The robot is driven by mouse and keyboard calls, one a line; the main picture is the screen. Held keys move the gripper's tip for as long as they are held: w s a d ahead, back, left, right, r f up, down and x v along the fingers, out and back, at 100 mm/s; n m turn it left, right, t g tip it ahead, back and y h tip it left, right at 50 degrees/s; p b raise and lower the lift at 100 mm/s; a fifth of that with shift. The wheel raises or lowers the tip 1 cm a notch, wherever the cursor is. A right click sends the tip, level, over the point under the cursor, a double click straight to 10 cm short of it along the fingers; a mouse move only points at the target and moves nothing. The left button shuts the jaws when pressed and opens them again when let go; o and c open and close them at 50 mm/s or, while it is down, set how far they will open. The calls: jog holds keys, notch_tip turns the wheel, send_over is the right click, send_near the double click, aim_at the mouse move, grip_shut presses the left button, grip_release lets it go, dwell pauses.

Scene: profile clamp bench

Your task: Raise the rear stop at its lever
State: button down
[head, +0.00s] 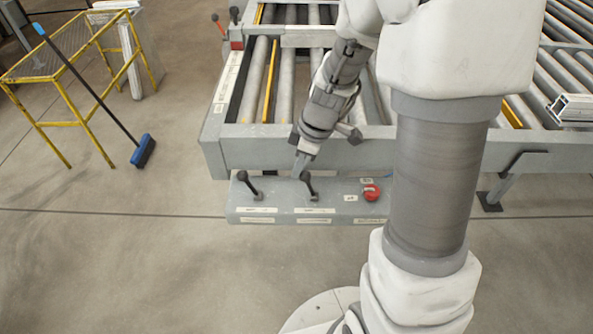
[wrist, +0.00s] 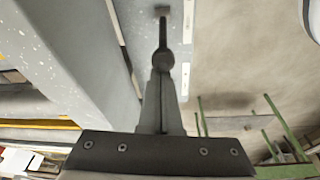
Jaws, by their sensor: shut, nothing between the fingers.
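A grey control panel (head: 345,212) on the front of the roller bench carries two black levers, a left one (head: 252,187) and a right one (head: 309,186). The labels below them are too small to read, so I cannot tell which lever is the rear stop's. My gripper (head: 299,171) is shut and empty, pointing down at the knob of the right lever. In the wrist view, the shut fingers (wrist: 163,78) end at a round black knob (wrist: 163,59) with its rod beyond. Whether they touch it is unclear. The stop itself cannot be made out.
A red button (head: 371,192) sits on the panel right of the levers. The roller bench's grey front beam (head: 255,148) is just behind the panel. A yellow frame (head: 60,75) and a blue broom (head: 143,151) stand at left. The floor in front is clear.

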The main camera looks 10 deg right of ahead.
jog(key=shift+s+d+f+t+y+b, duration=0.15)
jog(key=shift+d+y+b, duration=0.3)
jog(key=shift+b, duration=1.05)
jog(key=shift+s+d+f+t+y+b, duration=0.15)
jog(key=shift+d+y+b, duration=0.25)
jog(key=shift+b, duration=1.1)
jog(key=shift+s+d+r+t+y+b, duration=0.2)
jog(key=shift+d+y+b, duration=0.5)
jog(key=shift+b, duration=1.05)
jog(key=shift+s+d+r+t+y+b, duration=0.15)
jog(key=shift+d+y+b, duration=0.5)
jog(key=shift+b, duration=1.15)
jog(key=shift+s+d+r+t+y+b, duration=0.2)
jog(key=shift+d+y+b, duration=0.2)
jog(key=shift+d+b, duration=0.95)
jog(key=shift+a+b, duration=0.3)
jog(key=shift+b, duration=0.2)
jog(key=d+r+p, duration=0.2)
jog(key=d+r, duration=0.1)
jog(key=r, duration=0.5)
jog(key=shift+s+d+r, duration=0.25)
jog(key=shift+s+r, duration=0.15)
